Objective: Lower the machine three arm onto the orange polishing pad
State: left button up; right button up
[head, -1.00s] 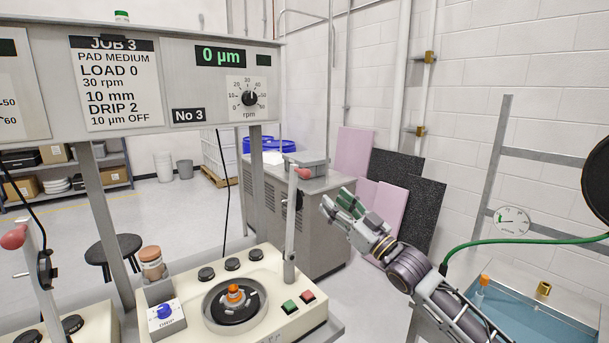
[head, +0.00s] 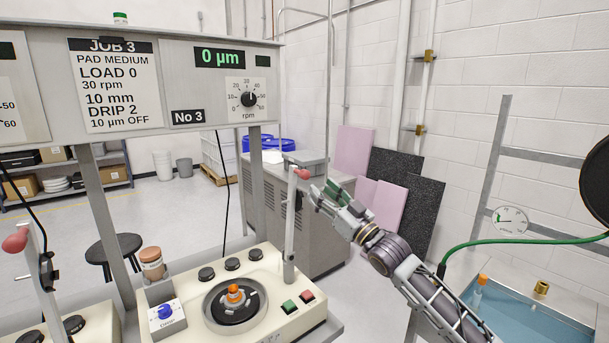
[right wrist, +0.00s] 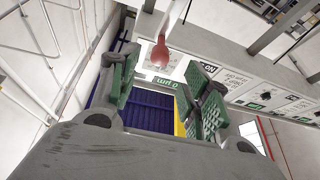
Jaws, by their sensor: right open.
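The machine three arm (head: 291,222) is a grey upright bar with a red knob (head: 302,173) at its top, standing raised on the right of the cream machine body (head: 275,283). On that body a dark round platen (head: 217,308) carries an orange piece (head: 234,293); no other orange pad shows. My right gripper (head: 327,191) is open and empty, just right of the knob and slightly below it. In the right wrist view the knob (right wrist: 160,55) shows ahead, between the open green-padded fingers (right wrist: 163,88), not clasped. My left gripper is not in view.
A control panel (head: 220,80) marked No 3, reading 0 µm, hangs above the machine. Another red-knobbed lever (head: 16,242) stands at left. A blue-white dial box (head: 166,314) and orange-brown jar (head: 151,263) sit left of the platen. A grey cabinet (head: 325,240) stands behind.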

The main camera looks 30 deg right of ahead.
aim_at(308, 177)
jog(key=shift+p+x, duration=0.4)
jog(key=shift+x, duration=1.4)
jog(key=shift+p+x, duration=0.65)
jog(key=shift+x, duration=1.85)
